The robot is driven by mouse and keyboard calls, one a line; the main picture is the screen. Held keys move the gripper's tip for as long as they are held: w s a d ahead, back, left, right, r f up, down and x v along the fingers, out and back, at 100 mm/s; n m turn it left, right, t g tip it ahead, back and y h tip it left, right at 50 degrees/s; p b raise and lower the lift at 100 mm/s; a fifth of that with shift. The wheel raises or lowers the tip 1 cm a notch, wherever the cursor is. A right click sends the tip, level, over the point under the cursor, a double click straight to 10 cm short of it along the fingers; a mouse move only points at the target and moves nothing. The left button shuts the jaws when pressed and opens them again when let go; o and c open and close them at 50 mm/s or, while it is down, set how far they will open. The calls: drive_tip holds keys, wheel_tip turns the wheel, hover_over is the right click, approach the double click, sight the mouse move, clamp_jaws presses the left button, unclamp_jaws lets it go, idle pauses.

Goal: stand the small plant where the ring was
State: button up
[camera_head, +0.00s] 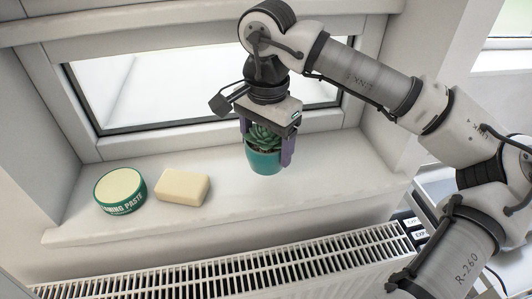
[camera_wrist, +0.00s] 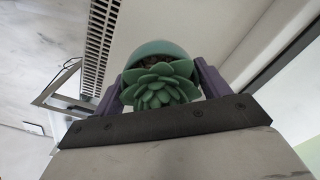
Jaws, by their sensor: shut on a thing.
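The small plant is a green succulent in a teal pot (camera_head: 265,162). My gripper (camera_head: 266,150) is shut on it, with one purple finger on each side of the pot. The pot is upright in front of the window, over the right part of the white windowsill (camera_head: 330,178). I cannot tell for sure whether its base is clear of the sill. In the wrist view the plant (camera_wrist: 158,86) sits between the two purple fingers. No ring shows in either view.
A green and cream tin of paste (camera_head: 120,191) and a cream bar of soap (camera_head: 183,187) stand on the left part of the sill. A white radiator (camera_head: 240,272) runs below its front edge. The sill right of the plant is clear.

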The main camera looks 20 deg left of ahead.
drive_tip(key=shift+f, duration=1.7)
drive_tip(key=shift+f, duration=0.2)
drive_tip(key=o, duration=1.2)
drive_tip(key=shift+r, duration=0.15)
wheel_tip(320, 180, up, 12)
drive_tip(key=shift+d+r, duration=0.1)
